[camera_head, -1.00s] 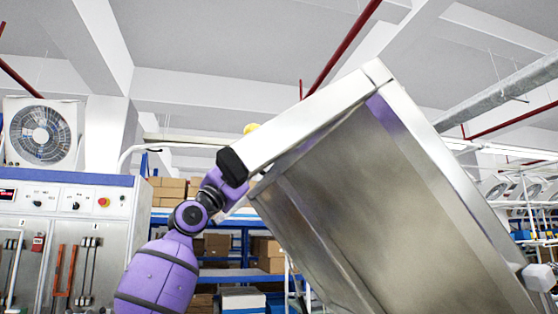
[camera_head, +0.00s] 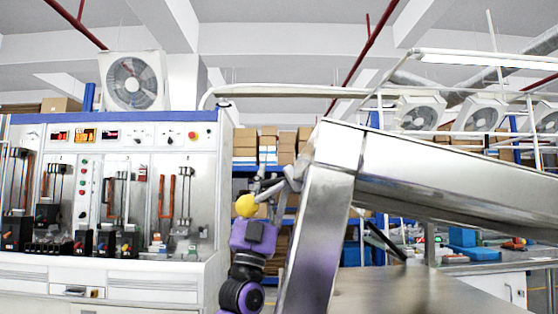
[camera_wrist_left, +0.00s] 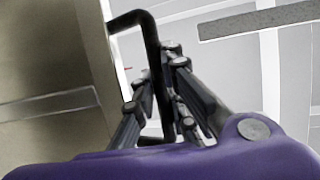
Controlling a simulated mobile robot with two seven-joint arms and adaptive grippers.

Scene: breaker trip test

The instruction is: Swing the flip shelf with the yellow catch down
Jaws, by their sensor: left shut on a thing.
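The flip shelf (camera_head: 440,180) is a large bare-metal panel with a thick folded rim, filling the right half of the head view at a slant. Its near corner and a broad metal side (camera_head: 318,240) stand closest to me. The yellow catch (camera_head: 246,205) shows as a round yellow knob beside my purple left wrist. My left gripper (camera_head: 276,187) is at the shelf's left side, partly hidden by it. In the left wrist view the gripper's fingers (camera_wrist_left: 158,88) are shut around a black bar handle (camera_wrist_left: 152,45) next to the metal panel (camera_wrist_left: 50,70). My right gripper is out of view.
A switch panel cabinet (camera_head: 120,135) with levers and buttons stands at the left. Behind are shelves with cardboard boxes (camera_head: 285,145). A bench with blue bins (camera_head: 470,250) lies at the right, beyond the shelf.

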